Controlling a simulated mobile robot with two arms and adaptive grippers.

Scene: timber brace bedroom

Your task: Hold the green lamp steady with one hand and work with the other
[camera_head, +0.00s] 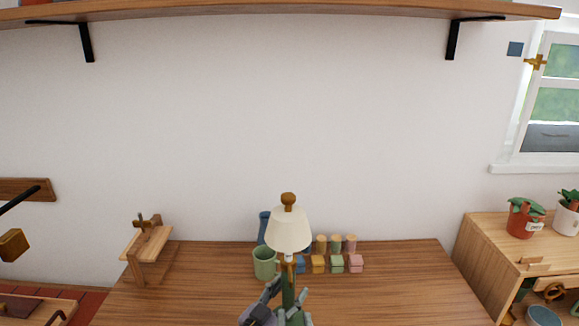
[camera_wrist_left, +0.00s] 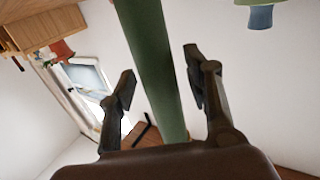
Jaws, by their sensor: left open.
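In the left wrist view, a thick green post (camera_wrist_left: 152,65), apparently the stem, passes between the fingers of my left gripper (camera_wrist_left: 160,82). Its fingers are spread, with gaps to the post.
A green mug (camera_head: 264,262) and a blue vase (camera_head: 264,226) stand close left of the lamp. Several small coloured blocks (camera_head: 337,264) and jars are just right. A wooden stand (camera_head: 147,245) is at the desk's left. A shelf (camera_head: 290,10) hangs above. The desk's right side is clear.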

